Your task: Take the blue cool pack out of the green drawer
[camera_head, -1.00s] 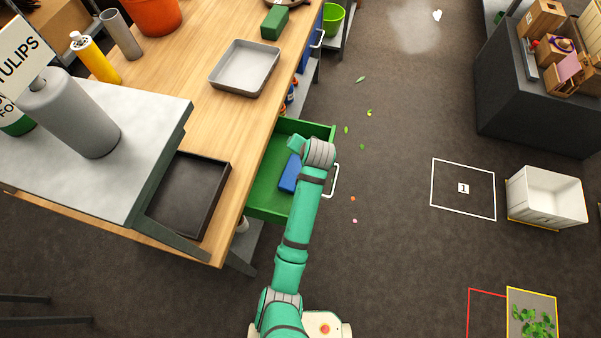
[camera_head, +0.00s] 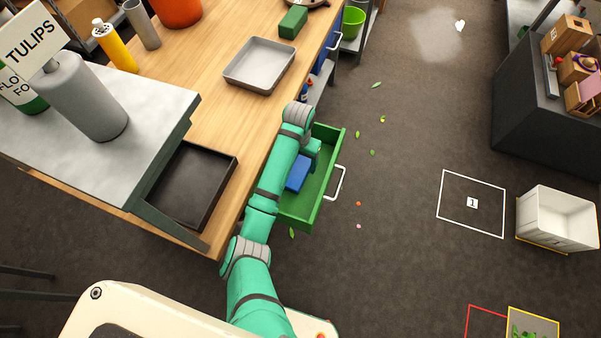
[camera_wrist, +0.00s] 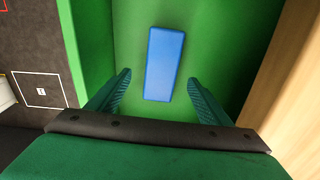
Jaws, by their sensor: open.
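The green drawer (camera_head: 323,183) stands open at the right side of the wooden bench. The blue cool pack (camera_head: 298,174) lies flat on its floor, partly hidden by my arm in the head view. In the wrist view the cool pack (camera_wrist: 164,63) lies lengthwise, ahead of my gripper (camera_wrist: 158,88) and roughly centred between its fingers. My gripper is open and empty, over the drawer. The fingers appear apart from the pack. The drawer's side wall (camera_wrist: 90,40) shows left of the fingers.
The bench edge (camera_wrist: 288,75) runs close on the right in the wrist view. A grey metal tray (camera_head: 232,83) and a dark tray (camera_head: 233,178) rest on the bench. A white bin (camera_head: 556,238) stands on the floor at right, beside a marked square (camera_head: 472,230). Floor between is mostly clear.

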